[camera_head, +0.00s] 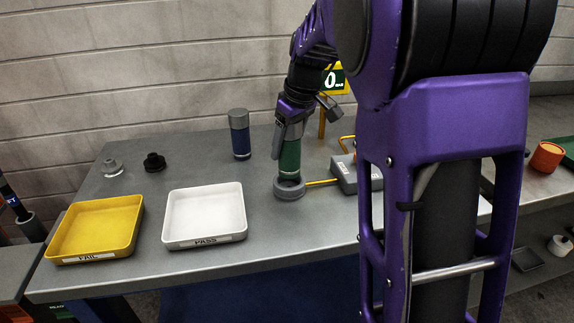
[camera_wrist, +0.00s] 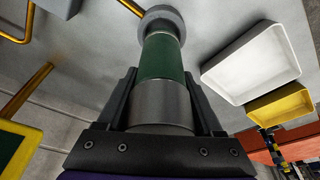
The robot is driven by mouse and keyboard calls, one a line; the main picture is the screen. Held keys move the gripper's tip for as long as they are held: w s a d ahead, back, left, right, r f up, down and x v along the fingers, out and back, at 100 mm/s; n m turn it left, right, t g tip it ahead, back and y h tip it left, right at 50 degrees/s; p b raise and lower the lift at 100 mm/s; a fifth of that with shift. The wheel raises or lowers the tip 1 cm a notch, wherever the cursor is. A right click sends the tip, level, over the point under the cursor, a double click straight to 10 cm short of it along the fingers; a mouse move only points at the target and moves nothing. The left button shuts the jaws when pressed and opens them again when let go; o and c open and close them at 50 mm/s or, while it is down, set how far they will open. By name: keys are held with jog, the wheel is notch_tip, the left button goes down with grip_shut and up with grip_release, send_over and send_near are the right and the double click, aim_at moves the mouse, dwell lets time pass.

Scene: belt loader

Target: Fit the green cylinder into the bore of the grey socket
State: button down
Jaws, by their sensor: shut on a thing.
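The green cylinder (camera_head: 290,156) has a green band and bare grey metal end parts. It stands roughly upright under my gripper (camera_head: 289,132), which is shut on its upper grey part. In the wrist view, my gripper (camera_wrist: 160,88) has one finger on each side of the cylinder (camera_wrist: 161,60). The grey socket (camera_head: 289,191) is a ring on the table, directly below the cylinder; it also shows in the wrist view (camera_wrist: 166,14). The cylinder's lower end meets the ring's top in the picture. I cannot tell whether it is in the bore, which is hidden.
A yellow rod joins the socket to a grey box (camera_head: 346,176). A white PASS tray (camera_head: 204,241) and a yellow FAIL tray (camera_head: 95,256) lie to the left. A blue cylinder (camera_head: 240,142) stands behind. Two small knobbed parts, clear (camera_head: 112,169) and black (camera_head: 154,163), sit at the back left.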

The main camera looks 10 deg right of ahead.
aim_at(288, 156)
jog(key=shift+s+d+b+x, duration=0.1)
jog(key=shift+b+x, duration=0.05)
jog(key=shift+x, duration=0.55)
jog(key=shift+s+d+b+x, duration=0.1)
jog(key=shift+s+x, duration=0.05)
jog(key=shift+x, duration=0.5)
jog(key=shift+s+d+b+x, duration=0.1)
jog(key=shift+b+x, duration=0.05)
jog(key=shift+x, duration=0.55)
jog(key=shift+f, duration=0.3)
jog(key=shift+c, duration=0.2)
grip_release()
jog(key=shift+s+d+r, duration=0.1)
jog(key=shift+r, duration=0.45)
jog(key=p+v, duration=0.2)
jog(key=v, duration=0.9)
jog(key=shift+s+r, duration=0.1)
